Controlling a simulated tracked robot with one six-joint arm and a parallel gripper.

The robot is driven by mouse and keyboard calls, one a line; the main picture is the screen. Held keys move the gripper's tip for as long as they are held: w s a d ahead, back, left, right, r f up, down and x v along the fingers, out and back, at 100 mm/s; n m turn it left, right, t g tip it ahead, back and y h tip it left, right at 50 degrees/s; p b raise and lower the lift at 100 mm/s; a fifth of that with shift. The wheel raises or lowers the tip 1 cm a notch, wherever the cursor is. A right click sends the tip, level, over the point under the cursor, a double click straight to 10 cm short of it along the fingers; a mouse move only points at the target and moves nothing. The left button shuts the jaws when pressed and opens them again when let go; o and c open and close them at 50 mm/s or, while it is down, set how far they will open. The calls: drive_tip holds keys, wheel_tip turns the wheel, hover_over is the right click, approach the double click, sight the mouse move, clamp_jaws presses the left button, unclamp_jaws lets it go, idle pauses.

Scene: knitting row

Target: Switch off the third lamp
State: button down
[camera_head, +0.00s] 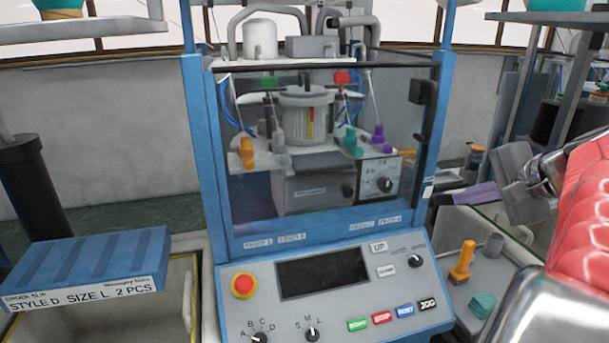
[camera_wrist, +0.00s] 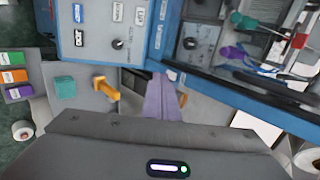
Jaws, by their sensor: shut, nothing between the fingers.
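No lamp can be made out for certain in either view. The blue knitting machine's sloping control panel (camera_head: 400,255) faces me, with a dark, blank display (camera_head: 322,273). Along its lower right edge sit a green button (camera_head: 357,324), a red one (camera_head: 381,318), a blue one (camera_head: 404,311) and a black one (camera_head: 427,304); whether any is lit I cannot tell. My gripper (camera_head: 445,198) is shut and empty, its pale purple fingers just right of the machine frame, above and apart from the panel. In the wrist view the gripper (camera_wrist: 160,80) points towards the machine's edge.
A red emergency knob (camera_head: 243,285) sits at the panel's left. A clear window (camera_head: 320,140) covers the machine's works. An orange peg (camera_head: 462,262) and teal block (camera_head: 482,305) stand on a side surface to the right.

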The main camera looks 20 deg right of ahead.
drive_tip(key=shift+s+d+r+m+h, duration=0.15)
drive_tip(key=shift+s+d+r, duration=0.2)
drive_tip(key=shift+d, duration=0.2)
drive_tip(key=shift+s+d+r+m+h, duration=0.2)
drive_tip(key=shift+s+d, duration=0.1)
drive_tip(key=shift+d, duration=0.25)
drive_tip(key=shift+w, duration=0.1)
approach(426, 191)
wheel_tip(426, 191, down, 4)
drive_tip(key=w, duration=0.3)
drive_tip(key=shift+w+d, duration=0.4)
drive_tip(key=shift+w, duration=0.05)
drive_tip(key=shift+w+a+r, duration=0.1)
drive_tip(key=shift+w, duration=0.05)
